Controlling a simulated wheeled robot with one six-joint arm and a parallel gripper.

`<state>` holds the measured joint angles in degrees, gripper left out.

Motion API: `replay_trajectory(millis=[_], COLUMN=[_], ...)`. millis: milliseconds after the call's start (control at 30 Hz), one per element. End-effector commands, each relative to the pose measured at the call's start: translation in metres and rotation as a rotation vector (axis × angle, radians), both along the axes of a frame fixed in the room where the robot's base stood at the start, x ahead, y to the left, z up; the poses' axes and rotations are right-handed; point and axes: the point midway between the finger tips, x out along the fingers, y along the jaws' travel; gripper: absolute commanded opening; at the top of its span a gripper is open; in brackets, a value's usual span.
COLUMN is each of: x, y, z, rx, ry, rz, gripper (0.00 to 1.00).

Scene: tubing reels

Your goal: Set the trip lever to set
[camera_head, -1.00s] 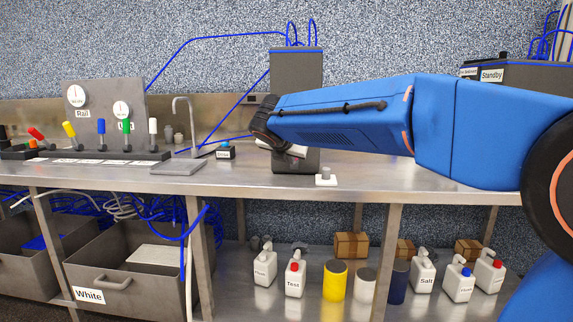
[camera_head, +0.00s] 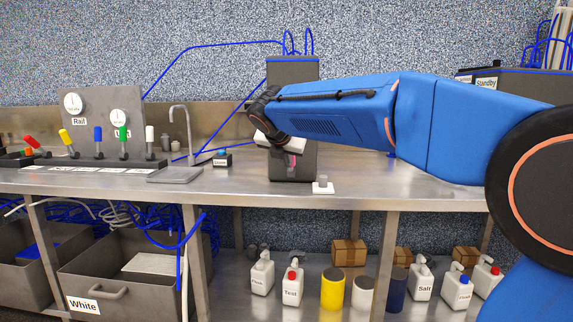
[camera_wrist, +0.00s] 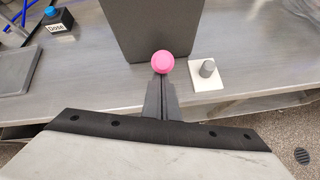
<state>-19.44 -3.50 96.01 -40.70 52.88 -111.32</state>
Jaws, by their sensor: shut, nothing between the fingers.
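A pink round knob (camera_wrist: 162,63) shows in the wrist view in front of the dark grey box (camera_wrist: 125,25). It may be the end of the trip lever, but I see no label on it, and its shaft is hidden. My gripper (camera_wrist: 161,85) is shut and empty, with its fingertips right at the knob's near side. I cannot tell whether they touch it. In the head view, a pink patch (camera_head: 291,160) shows just below my wrist, against the front of the same box (camera_head: 292,72).
A white plate with a grey peg (camera_wrist: 207,72) stands on the metal bench close right of the knob. A blue-capped "Dose" block (camera_wrist: 56,20) is at left. A panel of coloured levers (camera_head: 98,140) and a tap (camera_head: 180,105) stand further left. Bare bench (camera_head: 400,180) lies to the right.

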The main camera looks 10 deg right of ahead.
Motion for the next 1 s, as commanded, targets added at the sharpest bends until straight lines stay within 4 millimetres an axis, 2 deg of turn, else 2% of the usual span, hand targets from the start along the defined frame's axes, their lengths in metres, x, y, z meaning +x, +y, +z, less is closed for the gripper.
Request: replay_trajectory(millis=[433, 1000], x=[0.023, 0.053], y=[-0.007, -0.017], z=[0.025, 0.044], rx=[0.083, 0.079], ry=[0.249, 0.242], rz=[-0.002, -0.001], gripper=[0.00, 0.00])
